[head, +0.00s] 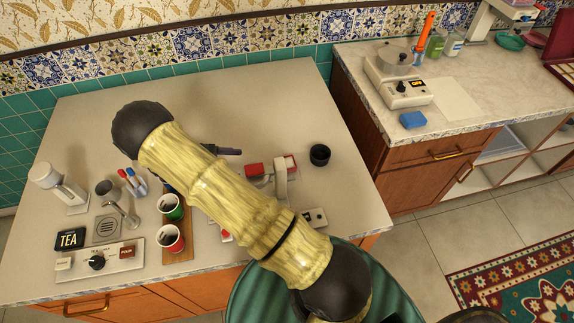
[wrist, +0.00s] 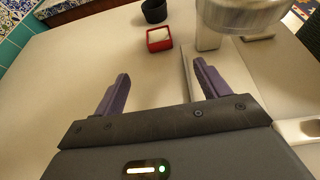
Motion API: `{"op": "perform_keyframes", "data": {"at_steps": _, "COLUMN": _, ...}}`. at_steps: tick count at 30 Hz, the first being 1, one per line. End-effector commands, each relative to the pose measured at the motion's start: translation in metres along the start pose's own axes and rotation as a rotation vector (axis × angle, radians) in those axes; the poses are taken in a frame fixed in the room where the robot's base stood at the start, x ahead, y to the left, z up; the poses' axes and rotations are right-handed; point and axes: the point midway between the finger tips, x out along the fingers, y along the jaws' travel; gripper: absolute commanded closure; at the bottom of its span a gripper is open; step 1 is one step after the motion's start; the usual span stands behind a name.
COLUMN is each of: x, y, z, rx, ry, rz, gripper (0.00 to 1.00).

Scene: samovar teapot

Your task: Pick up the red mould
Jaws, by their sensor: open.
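The red mould (wrist: 159,40) is a small square box with a red rim and something white inside. In the wrist view it sits on the counter beyond my open, empty gripper (wrist: 161,70), clear of both purple fingers. In the head view the mould (head: 291,162) shows partly, beside a pale device. There my arm hides most of the gripper; a dark finger (head: 228,151) shows past it, to the left of the mould.
A black cup (head: 320,155) stands just beyond the mould. A pale device (head: 280,182) stands close beside the mould. Red and green cups (head: 171,239) sit on a wooden board at the left. The counter's back (head: 255,95) is clear.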

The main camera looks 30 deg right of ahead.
Motion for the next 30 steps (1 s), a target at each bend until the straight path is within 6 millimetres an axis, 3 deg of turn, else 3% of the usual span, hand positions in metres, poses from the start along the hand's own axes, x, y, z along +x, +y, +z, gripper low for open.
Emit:
{"op": "perform_keyframes", "data": {"at_steps": 18, "x": 0.104, "y": 0.000, "z": 0.003, "rx": 0.000, "ry": -0.001, "rz": -0.002, "gripper": 0.25}}
{"op": "perform_keyframes", "data": {"at_steps": 30, "x": 0.112, "y": 0.000, "z": 0.001, "rx": 0.000, "ry": 0.001, "rz": -0.001, "gripper": 0.25}}
